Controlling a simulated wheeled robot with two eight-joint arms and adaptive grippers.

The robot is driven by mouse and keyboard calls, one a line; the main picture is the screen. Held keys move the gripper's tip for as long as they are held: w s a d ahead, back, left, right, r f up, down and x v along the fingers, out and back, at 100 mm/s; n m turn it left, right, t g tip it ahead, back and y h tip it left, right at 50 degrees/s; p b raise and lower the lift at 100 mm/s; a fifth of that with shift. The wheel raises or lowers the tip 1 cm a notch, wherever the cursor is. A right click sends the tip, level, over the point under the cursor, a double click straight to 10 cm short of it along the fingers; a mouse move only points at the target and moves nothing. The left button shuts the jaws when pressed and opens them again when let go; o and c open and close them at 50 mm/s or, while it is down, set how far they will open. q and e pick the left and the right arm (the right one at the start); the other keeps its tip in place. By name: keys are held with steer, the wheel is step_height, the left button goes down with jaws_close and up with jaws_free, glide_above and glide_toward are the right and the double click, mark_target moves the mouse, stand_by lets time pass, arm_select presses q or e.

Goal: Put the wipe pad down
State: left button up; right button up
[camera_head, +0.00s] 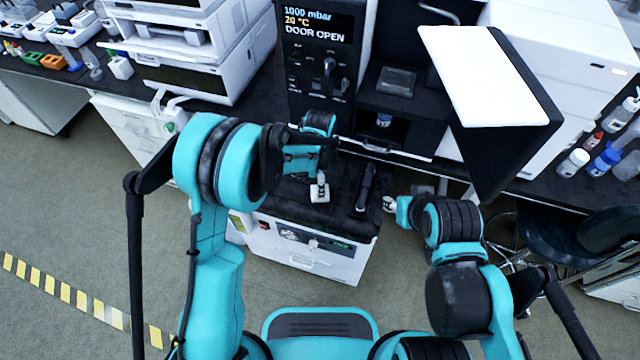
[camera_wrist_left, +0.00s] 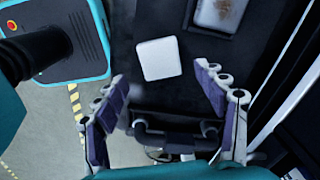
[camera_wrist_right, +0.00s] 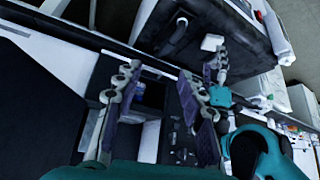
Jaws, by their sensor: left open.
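The wipe pad (camera_head: 319,194) is a small white square. It lies flat on the black top of a low white unit in the head view. In the left wrist view the pad (camera_wrist_left: 157,59) lies on the dark surface beyond my left gripper (camera_wrist_left: 161,72), whose fingers are spread and hold nothing. The pad (camera_wrist_right: 212,42) also shows in the right wrist view, close to my left gripper's fingers. My right gripper (camera_wrist_right: 157,82) has its fingers apart and appears empty. It faces an open dark chamber with a blue item (camera_wrist_right: 140,93) inside.
Bottles (camera_head: 573,163) stand on the right bench.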

arm_select(q)
step_height(320, 180, up, 7)
steer(key=p, duration=0.1)
steer(key=shift+p, duration=0.4)
steer(key=s+a+r+n+t, duration=0.2)
steer(key=s+a+r+n, duration=0.25)
steer(key=r, duration=0.25)
steer(key=s+a+r+n+t, duration=0.1)
steer(key=s+a+r+n, duration=0.25)
steer(key=a+r, duration=0.25)
steer(key=s+a+r+n+t, duration=0.2)
steer(key=s+a+n+t, duration=0.2)
steer(key=s+a+n, duration=0.3)
steer(key=s+n, duration=0.2)
steer(key=s, duration=0.2)
steer(key=shift+a+r, duration=0.15)
steer(key=shift+r, duration=0.05)
steer(key=shift+o, duration=0.6)
